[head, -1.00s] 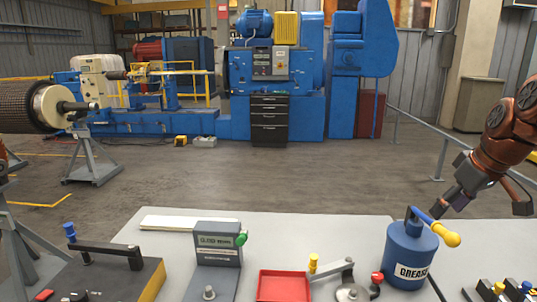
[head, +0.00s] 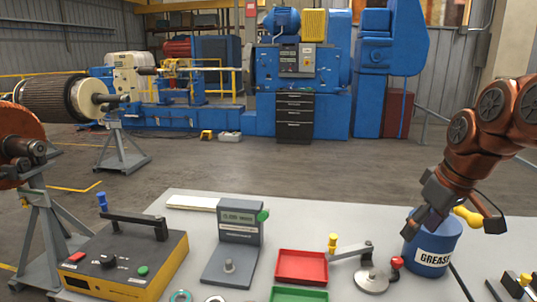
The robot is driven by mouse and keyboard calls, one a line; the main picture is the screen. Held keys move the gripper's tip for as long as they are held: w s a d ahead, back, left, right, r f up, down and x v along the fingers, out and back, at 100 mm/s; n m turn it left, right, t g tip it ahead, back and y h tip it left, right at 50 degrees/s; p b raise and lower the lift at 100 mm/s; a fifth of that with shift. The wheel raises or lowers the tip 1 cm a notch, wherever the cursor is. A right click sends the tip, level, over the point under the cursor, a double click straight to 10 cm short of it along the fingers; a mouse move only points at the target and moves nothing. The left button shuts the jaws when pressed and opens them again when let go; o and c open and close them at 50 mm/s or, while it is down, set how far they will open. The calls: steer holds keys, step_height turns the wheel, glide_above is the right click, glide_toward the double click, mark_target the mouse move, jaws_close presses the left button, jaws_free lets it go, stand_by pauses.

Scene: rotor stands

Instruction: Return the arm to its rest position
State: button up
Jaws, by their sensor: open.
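My copper-coloured arm (head: 480,140) enters from the right edge. My gripper (head: 452,222) hangs from it, open, its dark fingers spread in front of and over the top of the blue grease can (head: 430,258). The gripper hides part of the can's top and of the yellow-ended handle (head: 467,217). I cannot tell whether the fingers touch the can.
On the grey table (head: 330,222) stand a yellow-and-black box (head: 125,262), a grey gauge stand (head: 238,230), a red tray (head: 301,265), a green tray (head: 298,295) and a lever device (head: 372,279). A rotor (head: 62,97) rests on stands at left. Open floor lies behind.

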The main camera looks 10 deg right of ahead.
steer(key=s+a+f+g+b, duration=0.1)
steer(key=s+a+f+b, duration=0.25)
steer(key=a+f, duration=0.45)
steer(key=s+a+f+g+b, duration=0.2)
steer(key=s+a+f+b, duration=0.15)
steer(key=a+f, duration=0.4)
steer(key=s+a+f+m+g+b, duration=0.1)
steer(key=s+a+f+b, duration=0.1)
steer(key=s+f, duration=0.5)
steer(key=s+a+f+m+g+b, duration=0.1)
steer(key=s+f+b, duration=0.4)
steer(key=f, duration=0.8)
steer(key=s+a+g, duration=0.1)
steer(key=s, duration=0.2)
steer(key=shift+a+f+h+b, duration=0.3)
steer(key=shift+a+h, duration=0.05)
steer(key=shift+h, duration=0.05)
steer(key=shift+t, duration=0.4)
steer(key=r+p, duration=0.4)
steer(key=r, duration=0.1)
steer(key=w+r+p, duration=0.1)
steer(key=r+p, duration=0.9)
steer(key=shift+w+r, duration=0.1)
steer(key=shift+w, duration=0.05)
steer(key=shift+c, duration=0.3)
